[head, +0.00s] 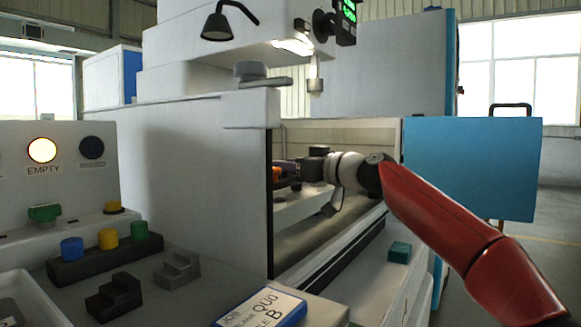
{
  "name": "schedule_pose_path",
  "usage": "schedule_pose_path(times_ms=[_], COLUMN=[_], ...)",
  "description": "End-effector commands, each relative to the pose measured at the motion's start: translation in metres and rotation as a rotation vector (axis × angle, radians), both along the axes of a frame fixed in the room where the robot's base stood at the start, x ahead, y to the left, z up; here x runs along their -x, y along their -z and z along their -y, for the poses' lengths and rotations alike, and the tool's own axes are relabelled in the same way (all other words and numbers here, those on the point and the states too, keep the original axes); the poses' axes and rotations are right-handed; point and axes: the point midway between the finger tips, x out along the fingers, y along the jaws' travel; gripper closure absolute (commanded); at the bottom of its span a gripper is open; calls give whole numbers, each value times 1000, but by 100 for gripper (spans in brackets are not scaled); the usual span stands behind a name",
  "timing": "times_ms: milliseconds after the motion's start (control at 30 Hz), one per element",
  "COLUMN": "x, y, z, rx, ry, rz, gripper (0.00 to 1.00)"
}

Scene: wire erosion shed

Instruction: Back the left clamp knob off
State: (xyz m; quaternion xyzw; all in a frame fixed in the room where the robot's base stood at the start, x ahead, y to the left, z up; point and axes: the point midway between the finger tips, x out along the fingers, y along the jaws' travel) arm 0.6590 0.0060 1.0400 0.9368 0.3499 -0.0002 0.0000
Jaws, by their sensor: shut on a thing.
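My gripper (293,167) reaches from the right into the open tank of the white machine (195,150). The knob shows only in part, between the machine's front wall and my fingers. It sits above a pale rail (305,205) in the tank. How far the knob is turned cannot be told, and the clamp and any second knob are hidden.
The machine's wall edge stands close left of my gripper, with the machine head (316,85) above. A blue door panel (480,165) stands open at right. A teal block (399,252) lies on the ledge. The front bench holds coloured knobs (108,239), grey stepped blocks (177,269) and a job card (260,309).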

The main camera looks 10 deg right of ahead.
Motion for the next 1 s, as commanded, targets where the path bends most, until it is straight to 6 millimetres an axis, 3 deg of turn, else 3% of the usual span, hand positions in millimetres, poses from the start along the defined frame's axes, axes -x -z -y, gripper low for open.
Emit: schedule_pose_path(times_ms=[533, 1000], x=[4, 7], y=[-4, -1], z=[-4, -5], rx=[-3, -2], ry=[-374, -472], rz=[0, 1], gripper=[85, 85])
